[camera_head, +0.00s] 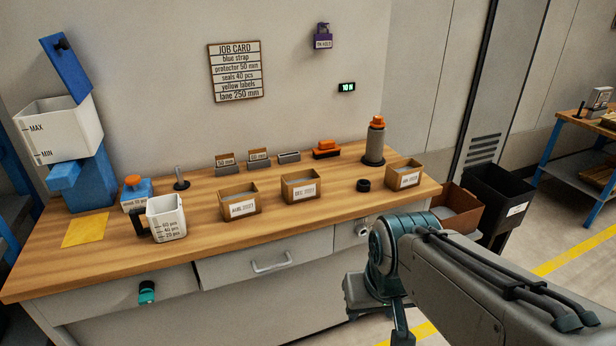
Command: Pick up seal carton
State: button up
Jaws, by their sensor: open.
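Several small open brown cartons with white printed labels stand upright on the wooden workbench (205,262). The left carton (240,203) and the middle carton (300,187) stand near each other; the right carton (404,175) is by the bench's right end. Their labels look like dates but are too small to read surely, and I cannot tell which holds seals. My arm comes in from the lower right, in front of the bench's right end, clear of the cartons. My gripper's fingertips cannot be made out in this view.
A black ring (363,185) lies between cartons; an orange-topped grey cylinder (375,141) stands behind. Bins (497,195) flank the right end. The bench's front middle is clear.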

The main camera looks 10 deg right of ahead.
aim_at(237, 202)
jog(key=u, duration=1.25)
jog(key=k, duration=0.4)
jog(key=z, duration=1.75)
jog(key=i, duration=1)
jog(key=u, duration=0.55)
jog(key=i, duration=0.75)
jog(key=u, duration=0.85)
